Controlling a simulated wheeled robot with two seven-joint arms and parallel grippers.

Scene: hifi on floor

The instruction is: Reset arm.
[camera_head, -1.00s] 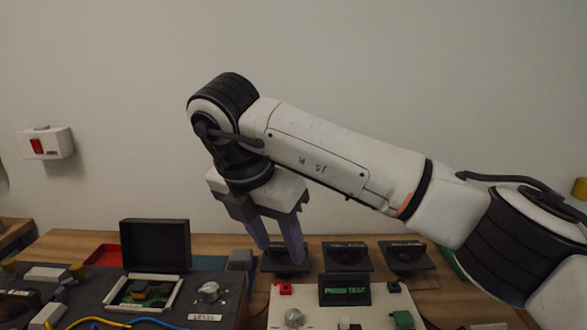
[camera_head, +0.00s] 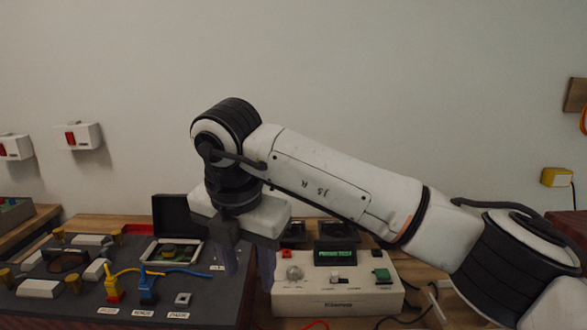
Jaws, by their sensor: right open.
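My right arm comes in from the right and reaches across the middle of the head view. Its gripper (camera_head: 249,262) points down, open, with its fingers apart and nothing seen between them. It hangs between the dark panel (camera_head: 60,307) on the left and the white test box (camera_head: 338,297) on the right. The fingertips are low and partly hard to make out against the dark panel and the bench. My left gripper is not in view.
The dark panel carries a yellow plug (camera_head: 112,289), a blue plug (camera_head: 147,290), knobs and an open black-lidded case (camera_head: 177,217). The white box has a green-lit display (camera_head: 335,254), a round knob and a green button. Red wall switches (camera_head: 78,136) hang at left. Cables lie at right.

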